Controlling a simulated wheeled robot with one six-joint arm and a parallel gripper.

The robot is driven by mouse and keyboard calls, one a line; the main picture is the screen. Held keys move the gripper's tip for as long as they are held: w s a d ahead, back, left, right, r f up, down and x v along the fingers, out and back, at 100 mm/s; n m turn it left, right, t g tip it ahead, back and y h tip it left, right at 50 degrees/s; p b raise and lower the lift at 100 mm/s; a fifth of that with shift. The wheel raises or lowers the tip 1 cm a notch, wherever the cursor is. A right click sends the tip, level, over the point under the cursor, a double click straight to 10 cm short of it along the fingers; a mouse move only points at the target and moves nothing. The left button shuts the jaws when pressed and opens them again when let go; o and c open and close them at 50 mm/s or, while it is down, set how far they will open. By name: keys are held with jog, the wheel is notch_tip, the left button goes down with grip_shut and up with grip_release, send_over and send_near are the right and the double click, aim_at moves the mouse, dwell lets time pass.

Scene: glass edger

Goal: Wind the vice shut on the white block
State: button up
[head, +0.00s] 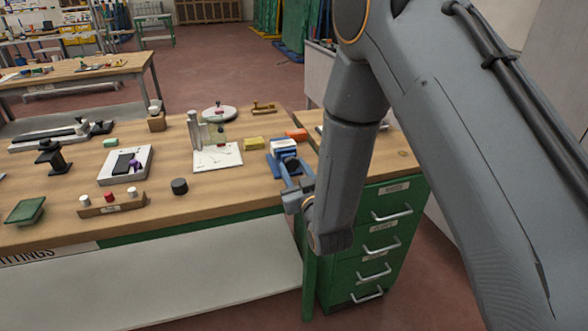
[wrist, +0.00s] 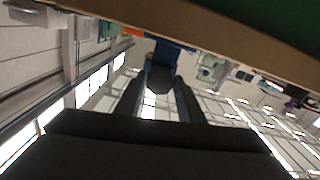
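The blue vice (head: 278,168) stands at the right end of the wooden workbench. The white block (head: 285,147) sits in its upper part. My gripper (head: 293,199) is at the vice's front side, just past the bench's front edge and partly hidden by my arm. In the wrist view, the two fingers of my gripper (wrist: 160,83) are apart, with a dark round knob (wrist: 159,80) between their tips. The vice's blue body (wrist: 170,52) shows beyond the knob. I cannot tell whether the fingers press on the knob. The jaw gap is too small to judge.
A yellow block (head: 254,143) and an orange item (head: 296,134) lie close to the vice. A white plate with metal cylinders (head: 217,157) is left of it. Green drawers (head: 375,250) stand below right. The bench edge (wrist: 230,60) crosses the wrist view.

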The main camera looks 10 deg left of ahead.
jog(key=shift+m+b, duration=0.75)
jog(key=shift+m, duration=0.85)
jog(key=o, duration=1)
jog(key=shift+o, duration=0.2)
jog(key=b+v, duration=0.2)
jog(key=v, duration=0.6)
jog(key=shift+a, duration=0.1)
